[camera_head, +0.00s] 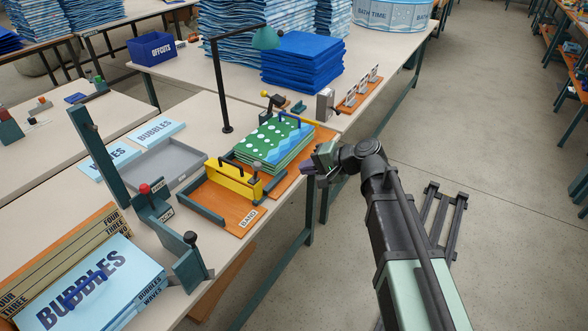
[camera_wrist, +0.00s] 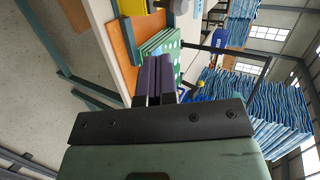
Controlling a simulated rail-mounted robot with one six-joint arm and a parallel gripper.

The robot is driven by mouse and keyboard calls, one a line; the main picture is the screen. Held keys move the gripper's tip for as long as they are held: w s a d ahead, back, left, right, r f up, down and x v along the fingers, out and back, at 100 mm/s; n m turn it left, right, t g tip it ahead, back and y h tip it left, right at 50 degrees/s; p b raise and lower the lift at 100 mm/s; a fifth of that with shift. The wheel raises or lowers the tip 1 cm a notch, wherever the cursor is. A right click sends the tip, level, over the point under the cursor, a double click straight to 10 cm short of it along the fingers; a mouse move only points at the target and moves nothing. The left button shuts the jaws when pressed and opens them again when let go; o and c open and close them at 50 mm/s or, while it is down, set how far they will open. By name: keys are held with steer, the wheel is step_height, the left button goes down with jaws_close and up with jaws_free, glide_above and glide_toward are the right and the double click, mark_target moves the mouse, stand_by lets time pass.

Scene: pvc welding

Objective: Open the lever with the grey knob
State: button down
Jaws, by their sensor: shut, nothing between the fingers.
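The gripper touches no lever.
A red-knobbed lever (camera_head: 144,188) stands behind the grey-knobbed one. A yellow knob (camera_head: 264,93) and black lamp post (camera_head: 219,95) are farther back.

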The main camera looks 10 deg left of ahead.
steer(key=b, duration=0.4)
glide_toward(256, 171)
step_height(256, 171, down, 4)
steer(key=w, duration=0.2)
steer(key=a, duration=0.3)
steer(key=a+p, duration=0.1)
steer(key=shift+w+a+r, duration=0.15)
steer(key=shift+a+r, duration=0.2)
steer(key=shift+a, duration=0.05)
